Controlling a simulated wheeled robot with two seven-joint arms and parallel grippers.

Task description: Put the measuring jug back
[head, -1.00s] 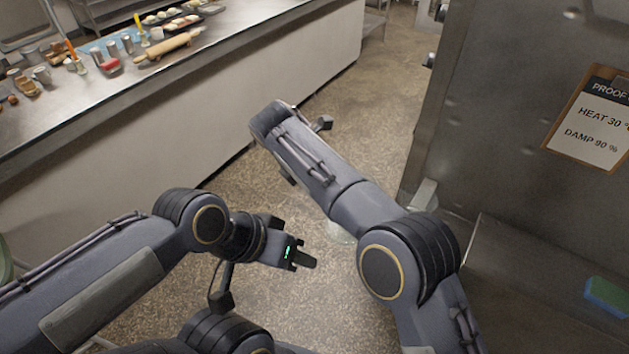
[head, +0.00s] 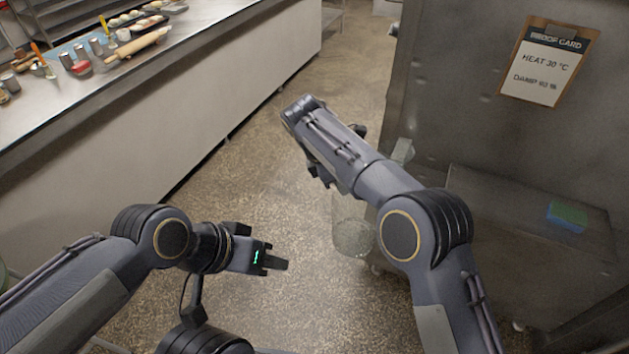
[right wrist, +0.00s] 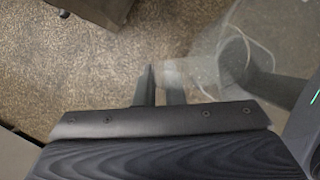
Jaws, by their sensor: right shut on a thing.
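The measuring jug (head: 352,238) is clear and see-through, and hangs above the floor beside my right forearm in the head view, its upper part partly hidden by the arm. In the right wrist view the jug (right wrist: 228,58) is at the upper right, next to the fingers. My right gripper (right wrist: 160,84) is shut on the jug at its near side, seemingly by the handle; in the head view it is mostly behind my forearm. My left gripper (head: 277,264) is away from the jug, over the floor, seen side-on, so its opening cannot be judged.
A steel cabinet (head: 450,110) with a proof card (head: 548,62) stands at the right. A low steel ledge (head: 500,205) in front of it carries a blue-green sponge (head: 567,214). A long counter (head: 130,85) with baking tools is at the left. Open floor lies between.

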